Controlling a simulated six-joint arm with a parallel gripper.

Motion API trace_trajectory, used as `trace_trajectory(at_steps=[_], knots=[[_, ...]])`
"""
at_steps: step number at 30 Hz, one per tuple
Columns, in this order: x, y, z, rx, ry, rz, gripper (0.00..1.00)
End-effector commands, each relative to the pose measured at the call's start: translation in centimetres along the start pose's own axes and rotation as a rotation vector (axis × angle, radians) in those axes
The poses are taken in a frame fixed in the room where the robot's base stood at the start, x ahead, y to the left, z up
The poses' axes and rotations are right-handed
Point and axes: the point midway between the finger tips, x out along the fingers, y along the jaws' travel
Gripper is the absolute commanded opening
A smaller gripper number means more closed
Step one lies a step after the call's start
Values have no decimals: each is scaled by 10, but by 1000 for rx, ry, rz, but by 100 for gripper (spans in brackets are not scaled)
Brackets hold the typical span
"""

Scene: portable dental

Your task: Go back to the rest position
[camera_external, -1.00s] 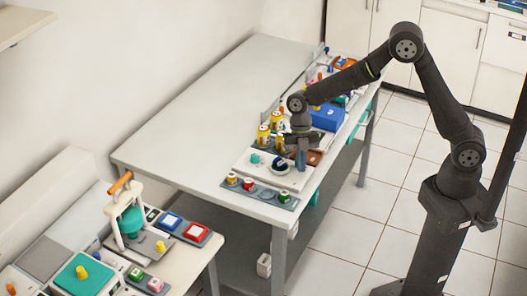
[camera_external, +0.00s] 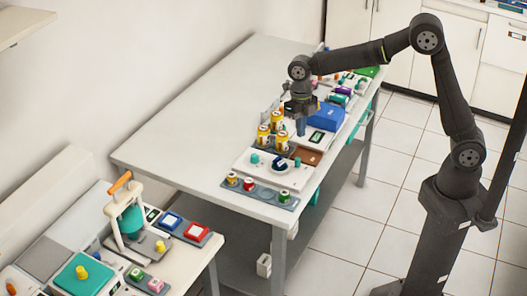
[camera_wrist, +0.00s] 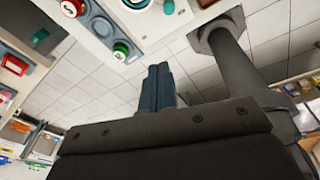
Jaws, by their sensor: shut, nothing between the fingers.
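My gripper (camera_external: 301,127) hangs fingers down above the right-hand part of the long table, just behind the white unit with the dark-blue knob. Its fingers are together with nothing between them. In the wrist view the blue-grey closed fingers (camera_wrist: 159,87) point at the tiled floor. The white unit (camera_external: 262,170) carries a teal knob (camera_external: 255,159) and a dark-blue round knob (camera_external: 280,164). Yellow-topped canisters (camera_external: 277,120) stand left of my gripper. I cannot tell whether the fingertips touch anything below them.
A blue box (camera_external: 327,117) stands right of my gripper. The long table's left part (camera_external: 205,120) is bare. A second bench with a teal press (camera_external: 130,220) stands front left.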

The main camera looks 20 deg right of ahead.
Motion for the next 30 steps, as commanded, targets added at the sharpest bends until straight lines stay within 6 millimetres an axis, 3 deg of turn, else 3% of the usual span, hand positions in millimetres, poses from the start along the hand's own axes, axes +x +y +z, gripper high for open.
trace_trajectory(at_steps=[14,21,30], knots=[[-34,-3,4,-439,-109,-101,0],[-10,-5,7,-439,-106,-101,0],[-7,-5,8,-437,-107,-100,0]])
